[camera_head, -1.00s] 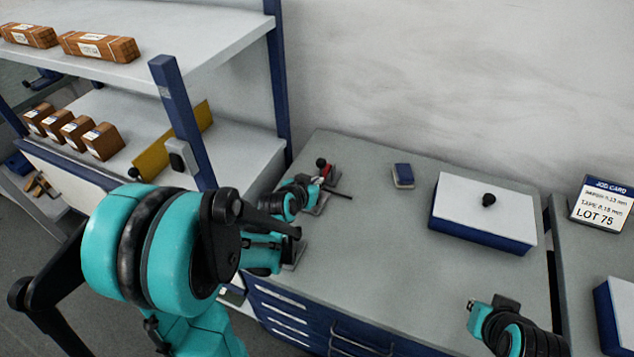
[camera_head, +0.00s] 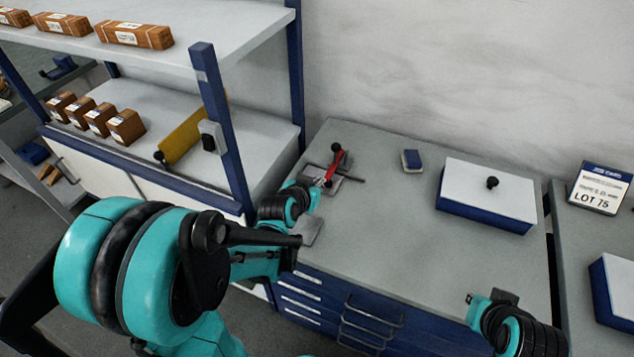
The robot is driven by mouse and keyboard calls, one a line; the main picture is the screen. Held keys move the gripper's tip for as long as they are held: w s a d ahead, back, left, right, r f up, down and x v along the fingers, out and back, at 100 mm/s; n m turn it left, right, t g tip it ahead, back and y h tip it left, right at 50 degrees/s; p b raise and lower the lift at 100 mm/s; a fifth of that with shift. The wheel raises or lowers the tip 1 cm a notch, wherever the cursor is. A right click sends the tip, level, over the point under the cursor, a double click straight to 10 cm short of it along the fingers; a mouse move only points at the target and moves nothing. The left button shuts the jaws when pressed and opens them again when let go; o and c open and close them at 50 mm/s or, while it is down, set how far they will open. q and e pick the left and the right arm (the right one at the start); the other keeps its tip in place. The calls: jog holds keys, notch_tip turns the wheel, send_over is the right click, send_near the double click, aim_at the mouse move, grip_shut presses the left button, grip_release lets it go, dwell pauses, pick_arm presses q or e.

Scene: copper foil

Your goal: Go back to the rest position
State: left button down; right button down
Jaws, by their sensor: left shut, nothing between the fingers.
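My left arm comes in from the left, and its big teal and black joint fills the lower left. My left gripper (camera_head: 317,183) is small and partly hidden behind its own wrist; it is shut with nothing in it. It is over the left end of the grey bench (camera_head: 400,230), close to a red-handled tool (camera_head: 335,168) with a black knob. I cannot tell whether they touch.
A white-topped blue box (camera_head: 487,192) and a small blue block (camera_head: 411,160) are on the bench. A shelf (camera_head: 224,130) with several brown cartons stands at the left. A job card (camera_head: 600,188) and another box (camera_head: 615,285) are at the right. The bench middle is clear.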

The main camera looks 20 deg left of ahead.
pick_arm(q)
jog(key=shift+w, duration=0.2)
jog(key=s+d+r+g, duration=0.2)
jog(key=s+d, duration=0.1)
jog(key=s, duration=0.6)
jog(key=s+d+r+g, duration=0.2)
jog(key=s+d, duration=0.1)
jog(key=s, duration=0.7)
jog(key=shift+s+d, duration=0.25)
jog(key=shift+d, duration=0.15)
